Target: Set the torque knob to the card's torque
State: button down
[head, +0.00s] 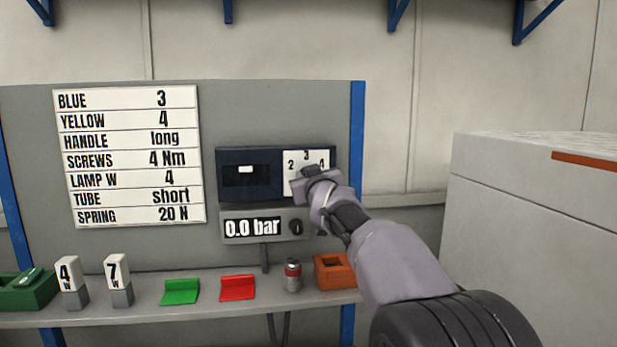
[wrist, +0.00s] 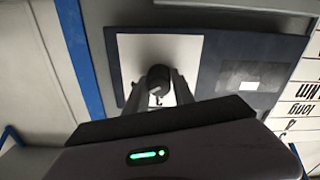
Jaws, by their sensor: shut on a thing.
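The torque knob is a dark round knob (wrist: 158,76) on a white dial plate (head: 290,178) of the dark blue panel box. My gripper (head: 311,173) is shut on the knob. In the wrist view, my gripper's two fingers (wrist: 158,92) lie on either side of it. The numbers 2, 3 and 4 show on the dial in the head view. My gripper hides the knob and the lower dial there, so I cannot tell where the pointer stands. The card (head: 130,158) on the left reads "SCREWS 4 Nm".
Below the panel box is a gauge reading 0.0 bar (head: 252,228) with a small black knob (head: 296,227). The shelf holds two lamp blocks, a green tray (head: 180,291), a red tray (head: 238,288), a can (head: 292,275) and an orange box (head: 334,270). A pale cabinet (head: 520,220) stands at right.

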jog(key=c, duration=1.1)
grip_release()
jog(key=shift+o, duration=0.2)
jog(key=s+d+b, duration=0.1)
jog(key=s, duration=0.7)
jog(key=s+d+b, duration=0.1)
jog(key=s+d, duration=0.1)
jog(key=s, duration=0.7)
jog(key=shift+d, duration=0.25)
jog(key=s+d+f+m+g, duration=0.3)
jog(key=s+f, duration=0.6)
jog(key=s, duration=0.3)
jog(key=s+d+f+m+g+h, duration=0.1)
jog(key=s+d+f+m+g, duration=0.1)
jog(key=s+f+g, duration=0.3)
jog(key=s+d+f+m+g, duration=0.3)
jog(key=s+f, duration=1.1)
jog(key=s, duration=0.5)
jog(key=shift+d+m+g+b, duration=0.3)
jog(key=shift+m+g+b, duration=0.1)
jog(key=shift+m, duration=0.4)
